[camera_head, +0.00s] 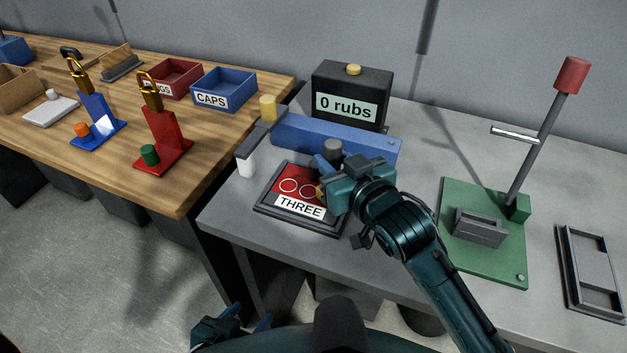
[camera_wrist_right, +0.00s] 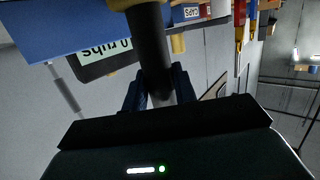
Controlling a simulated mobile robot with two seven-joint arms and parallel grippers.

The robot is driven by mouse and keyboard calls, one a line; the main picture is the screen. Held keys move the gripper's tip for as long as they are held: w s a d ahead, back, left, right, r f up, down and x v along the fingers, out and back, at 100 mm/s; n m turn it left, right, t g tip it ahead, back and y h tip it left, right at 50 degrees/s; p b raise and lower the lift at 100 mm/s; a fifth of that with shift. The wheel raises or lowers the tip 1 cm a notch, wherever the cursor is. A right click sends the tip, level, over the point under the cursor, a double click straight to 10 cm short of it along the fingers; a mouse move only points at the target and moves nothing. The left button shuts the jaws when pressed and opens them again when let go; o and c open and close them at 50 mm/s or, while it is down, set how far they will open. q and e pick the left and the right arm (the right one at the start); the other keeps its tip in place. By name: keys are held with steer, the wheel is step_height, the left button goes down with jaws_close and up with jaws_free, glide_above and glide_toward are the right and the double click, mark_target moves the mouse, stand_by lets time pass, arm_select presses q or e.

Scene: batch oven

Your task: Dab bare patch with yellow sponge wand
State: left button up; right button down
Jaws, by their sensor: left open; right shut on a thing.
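My right gripper (camera_head: 327,180) is shut on the dark handle of a wand (camera_head: 333,150). The wand's yellow sponge end (camera_head: 320,193) shows low beside the fingers, over the right part of a red panel (camera_head: 291,180) in a dark frame labelled THREE. In the right wrist view the dark handle (camera_wrist_right: 150,50) stands between the fingers (camera_wrist_right: 158,95), with yellow at its far end. Two white rings show on the panel; its right part is hidden by the gripper, and I cannot make out a bare patch. Whether the sponge touches the panel I cannot tell. My left gripper (camera_head: 240,326) is open and empty at the bottom.
Behind the panel are a blue bar (camera_head: 350,139) and a black box reading "0 rubs" (camera_head: 372,82). A yellow-topped post (camera_head: 267,108) and a white piece (camera_head: 246,165) stand left of it. A green lever press (camera_head: 465,250) stands right.

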mark_target(336, 145)
step_height(336, 145, up, 3)
steer(key=shift+f+p, duration=0.15)
steer(key=shift+p, duration=0.85)
steer(key=shift+r+p, duration=0.95)
steer(key=shift+r, duration=1.45)
